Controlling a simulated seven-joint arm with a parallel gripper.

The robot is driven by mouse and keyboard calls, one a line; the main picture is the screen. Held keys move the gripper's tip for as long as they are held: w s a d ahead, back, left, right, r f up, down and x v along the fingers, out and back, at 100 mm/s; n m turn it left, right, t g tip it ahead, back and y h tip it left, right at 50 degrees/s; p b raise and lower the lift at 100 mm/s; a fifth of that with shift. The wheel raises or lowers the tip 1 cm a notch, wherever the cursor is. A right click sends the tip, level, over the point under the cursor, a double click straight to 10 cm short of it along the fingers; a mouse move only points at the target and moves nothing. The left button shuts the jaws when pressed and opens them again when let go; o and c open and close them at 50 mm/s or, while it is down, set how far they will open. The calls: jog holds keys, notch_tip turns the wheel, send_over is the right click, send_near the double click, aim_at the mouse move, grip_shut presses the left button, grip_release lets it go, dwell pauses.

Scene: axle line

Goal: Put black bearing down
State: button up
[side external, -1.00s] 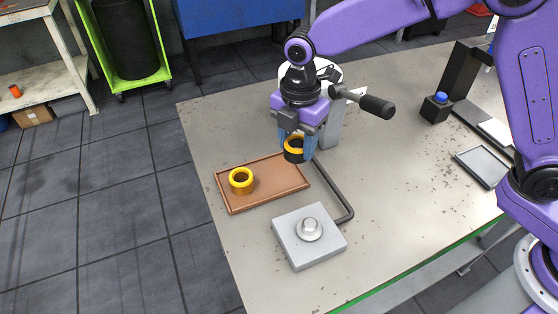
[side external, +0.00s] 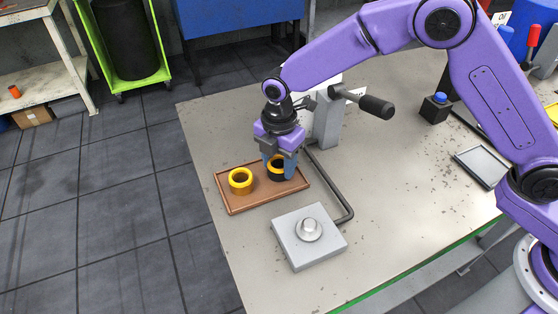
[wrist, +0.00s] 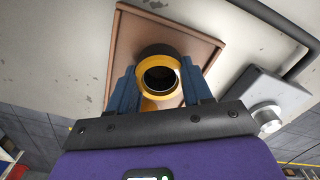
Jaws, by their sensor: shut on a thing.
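The black bearing (side external: 275,173) has a yellow ring on top and a dark body. It is between the blue fingers of my gripper (side external: 281,170), over the right part of the brown tray (side external: 233,207). In the wrist view the bearing (wrist: 158,92) sits upright between both fingertips, and my gripper (wrist: 160,88) is shut on it. I cannot tell whether its underside touches the tray floor. A second, all-yellow bearing (side external: 241,181) stands in the left part of the tray, mostly hidden behind the held one in the wrist view.
A grey block with a round metal knob (side external: 309,230) stands in front of the tray. A grey press with a black-handled lever (side external: 376,106) and a bent dark bar (side external: 337,190) stand right of it. A shallow grey tray (side external: 482,166) lies far right.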

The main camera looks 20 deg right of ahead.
jog(key=shift+f, duration=0.1)
jog(key=o, duration=1.4)
jog(key=shift+c, duration=0.2)
notch_tip(320, 180, up, 12)
jog(key=shift+s+r, duration=0.1)
jog(key=shift+r, duration=0.1)
